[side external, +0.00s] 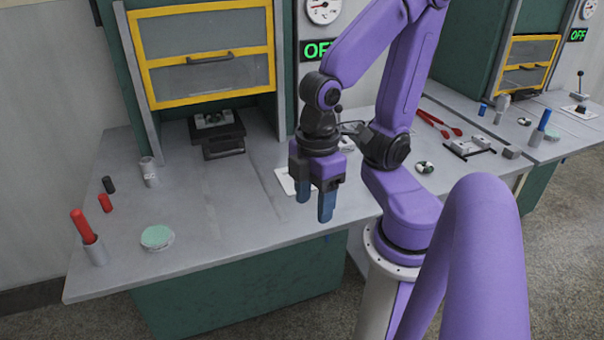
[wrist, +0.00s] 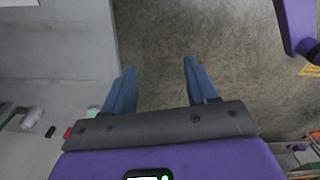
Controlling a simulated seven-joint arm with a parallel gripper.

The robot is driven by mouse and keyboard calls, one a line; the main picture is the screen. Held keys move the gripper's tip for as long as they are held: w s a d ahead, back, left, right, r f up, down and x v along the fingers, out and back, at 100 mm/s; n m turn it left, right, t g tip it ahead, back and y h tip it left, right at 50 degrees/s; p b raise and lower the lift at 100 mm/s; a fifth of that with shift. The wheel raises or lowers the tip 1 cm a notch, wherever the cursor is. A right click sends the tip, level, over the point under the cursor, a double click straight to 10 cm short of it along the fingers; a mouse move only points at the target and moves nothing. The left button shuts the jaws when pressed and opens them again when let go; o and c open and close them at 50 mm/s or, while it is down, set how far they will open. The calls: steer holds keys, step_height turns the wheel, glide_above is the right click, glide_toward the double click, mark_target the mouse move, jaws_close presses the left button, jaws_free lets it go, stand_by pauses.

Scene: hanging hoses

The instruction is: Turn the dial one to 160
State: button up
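A second round dial (side external: 590,8) is at the top right edge. A small black-and-white round knob (side external: 424,167) lies on the bench right of my arm. I cannot tell which is dial one, and no reading is legible. My gripper (side external: 314,208) points down near the bench's front edge, away from all of these. Its blue fingers are apart and empty; the wrist view (wrist: 160,68) shows bare floor between them. No dial shows there.
The grey bench (side external: 215,235) carries a red cylinder in a cup (side external: 88,235), a green disc (side external: 157,238) and small cylinders at left. A yellow-framed cabinet (side external: 205,60) stands behind. A lever (side external: 338,118) is behind my gripper. Red tongs (side external: 437,122) lie at right.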

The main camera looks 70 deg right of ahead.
steer(key=shift+o, duration=0.4)
steer(key=w+d+m, duration=0.3)
steer(key=w+m, duration=0.6)
steer(key=shift+d+r+m, duration=0.3)
steer(key=shift+r+m, duration=0.05)
steer(key=shift+m, duration=0.05)
steer(key=w+d+m, duration=0.4)
steer(key=d+m, duration=0.4)
steer(key=m, duration=0.1)
steer(key=w+d+m, duration=0.5)
steer(key=d+m, duration=0.3)
steer(key=s+d+m, duration=0.2)
steer(key=d+m, duration=0.7)
steer(key=d, duration=0.2)
steer(key=f, duration=1.6)
steer(key=shift+s+f, duration=0.2)
steer(key=shift+f, duration=0.2)
steer(key=c, duration=1.1)
steer(key=shift+o, duration=0.2)
